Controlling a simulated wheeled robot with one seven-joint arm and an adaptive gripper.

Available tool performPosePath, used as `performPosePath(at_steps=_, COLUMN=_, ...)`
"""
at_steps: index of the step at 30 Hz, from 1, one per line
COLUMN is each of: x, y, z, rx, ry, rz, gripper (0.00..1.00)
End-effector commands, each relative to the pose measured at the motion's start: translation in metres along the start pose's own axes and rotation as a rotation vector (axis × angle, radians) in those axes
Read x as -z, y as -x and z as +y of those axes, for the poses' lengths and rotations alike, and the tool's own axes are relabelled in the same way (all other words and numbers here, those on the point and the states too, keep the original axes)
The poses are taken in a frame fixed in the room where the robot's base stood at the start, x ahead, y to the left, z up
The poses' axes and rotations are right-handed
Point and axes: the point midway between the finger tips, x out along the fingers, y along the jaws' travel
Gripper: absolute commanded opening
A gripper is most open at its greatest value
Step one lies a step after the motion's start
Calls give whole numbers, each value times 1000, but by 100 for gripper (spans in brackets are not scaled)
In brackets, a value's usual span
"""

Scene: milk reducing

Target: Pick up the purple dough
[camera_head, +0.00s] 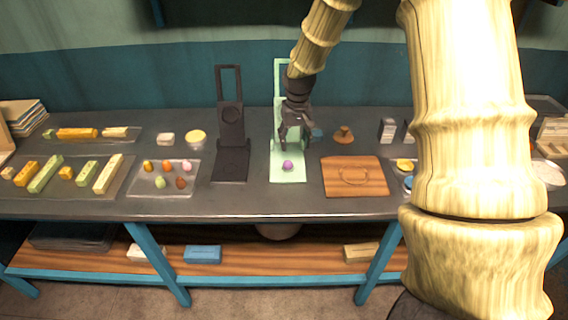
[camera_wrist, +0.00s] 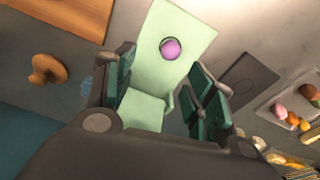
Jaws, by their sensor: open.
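The purple dough (camera_head: 288,165) is a small round ball on the base of the pale green stand (camera_head: 288,176). It also shows in the wrist view as a pinkish-purple ball (camera_wrist: 170,49) on the pale green plate (camera_wrist: 196,28). My gripper (camera_head: 294,144) is open and empty in front of the stand's upright, a little above and behind the dough in the head view. In the wrist view the fingers (camera_wrist: 164,95) are spread wide, and the dough lies beyond their tips, apart from them.
A dark stand (camera_head: 231,140) is left of the green one. A clear tray (camera_head: 150,182) of coloured dough balls is further left. A brown knobbed object (camera_head: 344,134) stands behind the board.

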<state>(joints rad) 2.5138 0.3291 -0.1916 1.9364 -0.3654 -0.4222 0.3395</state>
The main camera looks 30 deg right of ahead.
Motion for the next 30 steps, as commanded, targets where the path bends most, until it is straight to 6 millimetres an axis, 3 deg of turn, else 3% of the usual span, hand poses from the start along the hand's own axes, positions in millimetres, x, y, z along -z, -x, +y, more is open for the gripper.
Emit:
performPosePath(at_steps=10, x=2, y=-39, z=-18, rx=2, ry=23, rz=-2, gripper=54)
performPosePath(at_steps=20, x=2, y=-52, z=-18, rx=2, ry=22, rz=-1, gripper=54)
performPosePath(at_steps=30, x=-5, y=-80, z=-20, rx=2, ry=21, rz=-2, gripper=54)
